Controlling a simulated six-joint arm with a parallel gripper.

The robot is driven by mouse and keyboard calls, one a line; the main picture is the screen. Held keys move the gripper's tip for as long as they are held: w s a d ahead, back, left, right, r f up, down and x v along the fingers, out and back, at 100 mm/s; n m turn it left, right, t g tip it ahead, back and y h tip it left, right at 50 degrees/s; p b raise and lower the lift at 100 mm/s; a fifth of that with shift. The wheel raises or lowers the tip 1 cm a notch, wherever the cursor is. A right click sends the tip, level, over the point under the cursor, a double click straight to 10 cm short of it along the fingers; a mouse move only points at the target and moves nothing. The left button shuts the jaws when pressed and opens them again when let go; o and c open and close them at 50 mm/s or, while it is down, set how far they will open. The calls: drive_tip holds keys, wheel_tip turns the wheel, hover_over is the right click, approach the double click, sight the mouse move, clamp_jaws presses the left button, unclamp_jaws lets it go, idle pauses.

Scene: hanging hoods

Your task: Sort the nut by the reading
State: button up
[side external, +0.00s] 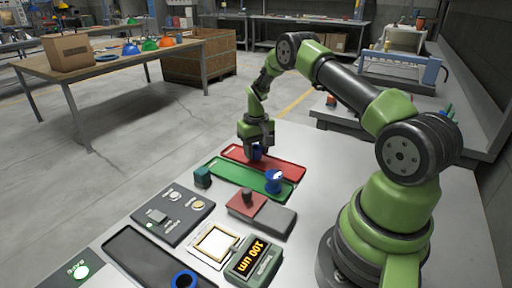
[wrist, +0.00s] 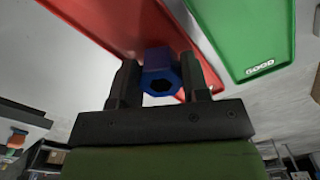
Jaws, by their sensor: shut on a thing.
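My gripper (side external: 256,150) is shut on a blue hex nut (wrist: 160,80), with one finger on each side of it in the wrist view. The nut is over the red tray (side external: 290,171); I cannot tell whether it touches the tray floor. The red tray also shows in the wrist view (wrist: 110,22). The green tray (side external: 226,174), marked GOOD in the wrist view (wrist: 262,69), lies beside it. A blue and white piece (side external: 274,181) stands in the green tray. The gauge display (side external: 250,258), turned upside down, appears to read 100 um.
A black tray (side external: 128,250) with another blue nut (side external: 184,279) lies at the front. A dark panel (side external: 172,215), a white-framed pad (side external: 214,243), a red and grey block (side external: 260,212) and a teal block (side external: 202,176) stand on the bench. A green button (side external: 82,271) is at front left.

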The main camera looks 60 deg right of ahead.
drive_tip(key=shift+f, duration=0.55)
drive_tip(key=o, duration=1.2)
wheel_tip(320, 180, up, 10)
drive_tip(key=s+a+r+t, duration=0.2)
drive_tip(key=a+r, duration=0.4)
drive_tip(key=r, duration=0.3)
drive_tip(key=s+a+r+t, duration=0.1)
drive_tip(key=s+a+r, duration=0.2)
drive_tip(key=a+r, duration=0.45)
drive_tip(key=s+a+r+n+t+y, duration=0.1)
drive_tip(key=s+a, duration=0.3)
drive_tip(key=s, duration=0.4)
drive_tip(key=s+a+r+n+t+y, duration=0.1)
drive_tip(key=s+a+r+t, duration=0.1)
drive_tip(key=s+a, duration=0.3)
drive_tip(key=s+t, duration=0.1)
drive_tip(key=s, duration=0.2)
drive_tip(key=shift+a+r, duration=0.25)
drive_tip(key=shift+r, duration=0.15)
